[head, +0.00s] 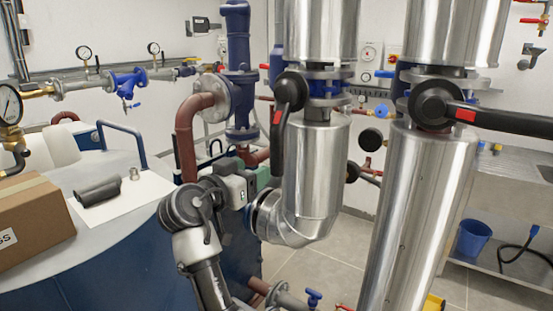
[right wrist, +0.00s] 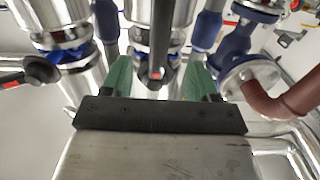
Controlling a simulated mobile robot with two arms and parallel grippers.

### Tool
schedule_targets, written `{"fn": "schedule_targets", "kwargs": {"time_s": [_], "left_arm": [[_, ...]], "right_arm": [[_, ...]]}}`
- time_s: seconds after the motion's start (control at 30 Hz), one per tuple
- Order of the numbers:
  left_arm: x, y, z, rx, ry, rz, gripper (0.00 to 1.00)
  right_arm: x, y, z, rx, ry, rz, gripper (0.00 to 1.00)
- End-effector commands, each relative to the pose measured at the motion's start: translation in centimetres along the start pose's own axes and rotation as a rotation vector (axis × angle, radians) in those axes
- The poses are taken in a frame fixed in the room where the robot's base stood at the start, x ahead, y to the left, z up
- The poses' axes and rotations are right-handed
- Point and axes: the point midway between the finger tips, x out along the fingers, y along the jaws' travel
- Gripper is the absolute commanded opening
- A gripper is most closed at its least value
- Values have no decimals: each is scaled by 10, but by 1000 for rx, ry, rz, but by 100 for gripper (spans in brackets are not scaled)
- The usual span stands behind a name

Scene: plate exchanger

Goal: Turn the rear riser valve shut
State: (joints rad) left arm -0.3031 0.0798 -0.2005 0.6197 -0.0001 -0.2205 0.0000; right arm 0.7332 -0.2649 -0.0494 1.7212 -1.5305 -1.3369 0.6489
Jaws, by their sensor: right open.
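The rear riser valve (head: 290,90) is on the farther steel-clad riser, near the middle of the head view. Its black lever with a red mark (head: 279,125) hangs down along the pipe. In the right wrist view this lever (right wrist: 160,45) shows in the gap between my green fingers. My right gripper (head: 259,165) is open and empty, just left of and below the lever's lower end; it also shows in the right wrist view (right wrist: 158,82). I see no contact with the lever. My left gripper is not in view.
The nearer riser (head: 425,190) at right has a similar valve with its black lever (head: 505,120) pointing right. A cardboard box (head: 35,220) sits on the tank top.

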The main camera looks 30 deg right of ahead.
Motion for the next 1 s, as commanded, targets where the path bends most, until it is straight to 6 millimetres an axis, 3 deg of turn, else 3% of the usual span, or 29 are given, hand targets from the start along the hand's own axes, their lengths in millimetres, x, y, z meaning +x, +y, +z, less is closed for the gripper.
{"fn": "schedule_targets", "kwargs": {"time_s": [0.5, 0.7, 1.0], "left_arm": [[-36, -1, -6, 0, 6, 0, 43], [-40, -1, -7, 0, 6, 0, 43], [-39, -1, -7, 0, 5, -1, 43]], "right_arm": [[88, 0, -3, -6, 1, 0, 60], [102, 0, 0, -4, 0, 0, 60], [103, -1, 1, -4, 0, -2, 56]]}}
